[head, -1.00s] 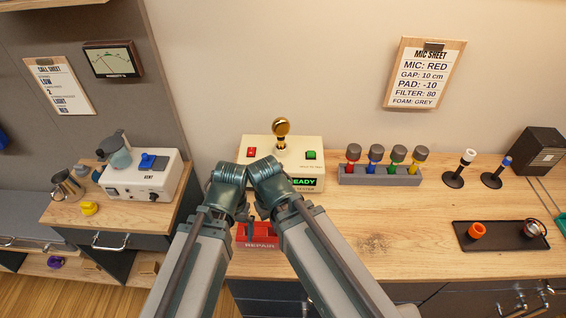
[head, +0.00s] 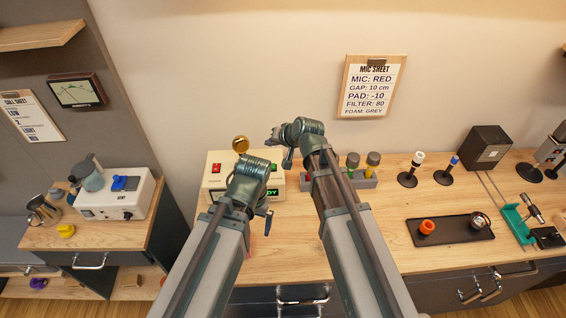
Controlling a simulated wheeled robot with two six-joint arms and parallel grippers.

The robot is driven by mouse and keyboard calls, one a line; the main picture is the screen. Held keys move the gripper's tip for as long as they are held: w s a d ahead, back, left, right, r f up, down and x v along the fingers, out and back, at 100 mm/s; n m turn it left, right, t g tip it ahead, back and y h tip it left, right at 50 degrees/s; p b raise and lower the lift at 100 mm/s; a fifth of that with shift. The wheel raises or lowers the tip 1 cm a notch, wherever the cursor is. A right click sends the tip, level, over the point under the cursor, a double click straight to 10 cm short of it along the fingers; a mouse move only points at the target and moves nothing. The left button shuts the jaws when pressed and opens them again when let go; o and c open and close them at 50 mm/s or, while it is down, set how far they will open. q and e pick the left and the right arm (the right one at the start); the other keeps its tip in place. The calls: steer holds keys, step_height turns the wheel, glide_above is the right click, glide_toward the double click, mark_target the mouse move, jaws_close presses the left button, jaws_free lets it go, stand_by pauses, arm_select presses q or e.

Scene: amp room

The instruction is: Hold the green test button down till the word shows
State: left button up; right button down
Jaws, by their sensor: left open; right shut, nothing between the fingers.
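The cream test box (head: 213,188) stands on the wooden bench against the wall, with a gold bulb (head: 240,144) on top. It has a red button (head: 216,168) on its left and the green test button (head: 273,167) on its right, partly hidden by my arm. Its dark display (head: 273,192) shows the green letters "DY"; my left arm hides the rest. My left gripper (head: 264,214) is open, low in front of the box. My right gripper (head: 275,137) is shut and empty, pointing left above the box's right end, apart from the button in the picture.
Further right are two mic stands (head: 407,178) and a dark tray (head: 450,238). A white machine (head: 122,197) stands on the left cabinet.

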arm_select(q)
steer(key=shift+d, duration=0.1)
arm_select(e)
steer(key=shift+w+d+r, duration=0.2)
steer(key=shift+f, duration=0.1)
arm_select(q)
step_height(320, 180, down, 9)
steer(key=b, duration=0.9)
arm_select(e)
glide_toward(269, 164)
steer(key=x, duration=0.5)
steer(key=shift+w+a+r, duration=0.25)
steer(key=shift+w+a, duration=0.05)
steer(key=shift+w, duration=0.15)
steer(key=shift+f, duration=0.1)
stand_by(0.4)
arm_select(q)
steer(key=shift+f+b, duration=0.25)
steer(key=shift+b, duration=0.1)
arm_select(e)
steer(key=shift+f, duration=0.25)
arm_select(q)
steer(key=shift+f+b, duration=0.45)
steer(key=shift+f, duration=0.05)
arm_select(e)
steer(key=shift+f, duration=0.45)
stand_by(2.9)
